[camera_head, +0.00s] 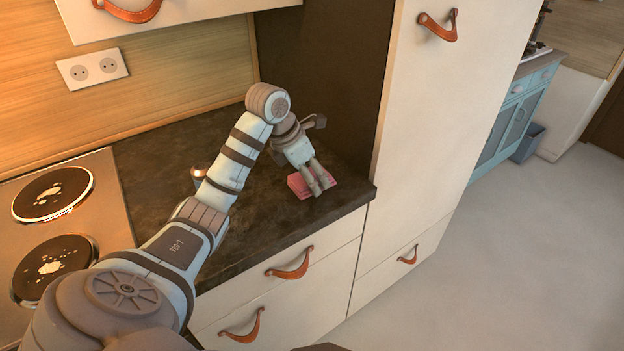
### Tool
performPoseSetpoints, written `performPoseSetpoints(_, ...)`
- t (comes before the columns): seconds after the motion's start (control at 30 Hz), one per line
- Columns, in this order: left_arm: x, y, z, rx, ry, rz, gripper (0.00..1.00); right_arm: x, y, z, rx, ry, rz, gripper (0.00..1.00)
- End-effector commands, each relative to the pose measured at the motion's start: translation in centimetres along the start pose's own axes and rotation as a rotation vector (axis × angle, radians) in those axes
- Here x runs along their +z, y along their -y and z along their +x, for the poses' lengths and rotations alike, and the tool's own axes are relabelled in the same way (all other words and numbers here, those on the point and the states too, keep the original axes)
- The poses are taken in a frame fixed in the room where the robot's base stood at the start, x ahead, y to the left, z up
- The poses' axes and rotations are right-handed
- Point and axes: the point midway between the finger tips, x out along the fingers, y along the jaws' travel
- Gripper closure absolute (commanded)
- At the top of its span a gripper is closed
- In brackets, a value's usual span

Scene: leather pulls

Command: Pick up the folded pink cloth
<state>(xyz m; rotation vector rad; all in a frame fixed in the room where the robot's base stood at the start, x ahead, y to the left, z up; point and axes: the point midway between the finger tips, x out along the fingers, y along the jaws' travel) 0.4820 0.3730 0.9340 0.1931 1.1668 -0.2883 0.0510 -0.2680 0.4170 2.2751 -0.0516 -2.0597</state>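The folded pink cloth (299,187) lies on the dark countertop near its front right corner, beside the tall cabinet. My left arm reaches in from the left over the counter. My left gripper (318,189) points down at the cloth, and its fingertips overlap the cloth in the picture. The two fingers look close together with a narrow gap. I cannot tell whether they touch or grip the cloth. Part of the cloth is hidden behind the fingers. My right gripper is not in view.
A stove with dark round hotplates (52,194) is at the left. A small orange-and-white object (199,175) is partly hidden behind my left arm. The tall white cabinet (420,120) bounds the counter on the right. Drawers with leather pulls (290,264) are below. Open floor lies at the right.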

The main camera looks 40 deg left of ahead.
Motion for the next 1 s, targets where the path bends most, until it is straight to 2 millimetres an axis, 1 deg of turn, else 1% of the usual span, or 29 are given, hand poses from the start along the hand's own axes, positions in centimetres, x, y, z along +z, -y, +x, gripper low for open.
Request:
performPoseSetpoints(0.37, 0.1, 0.0, -0.3, 0.000, 0.001, 0.000, 0.70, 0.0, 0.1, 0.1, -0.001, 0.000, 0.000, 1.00)
performPoseSetpoints(0.47, 0.6, 0.0, -1.2, 0.000, 0.002, 0.000, 0.70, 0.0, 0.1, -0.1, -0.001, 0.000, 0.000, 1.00)
performPoseSetpoints(0.57, 1.3, 0.0, -2.9, 0.001, 0.004, 0.000, 0.70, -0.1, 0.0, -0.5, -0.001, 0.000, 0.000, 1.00)
performPoseSetpoints(0.6, 1.7, 0.0, -4.0, 0.000, 0.003, 0.000, 0.70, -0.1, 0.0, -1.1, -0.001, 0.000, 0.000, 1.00)
performPoseSetpoints(0.67, 2.6, 0.0, -6.3, 0.000, 0.001, 0.000, 0.70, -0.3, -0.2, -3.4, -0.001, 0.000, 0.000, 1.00)
performPoseSetpoints(0.7, 3.2, 0.0, -7.8, 0.000, 0.001, 0.000, 0.70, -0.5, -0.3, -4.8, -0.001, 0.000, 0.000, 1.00)
performPoseSetpoints(0.9, 6.1, 0.0, -14.7, 0.000, 0.000, 0.000, 0.70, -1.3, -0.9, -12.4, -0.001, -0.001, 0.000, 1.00)
performPoseSetpoints(1.0, 7.2, 0.0, -17.3, 0.000, 0.000, 0.000, 0.70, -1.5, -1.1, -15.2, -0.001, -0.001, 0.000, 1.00)
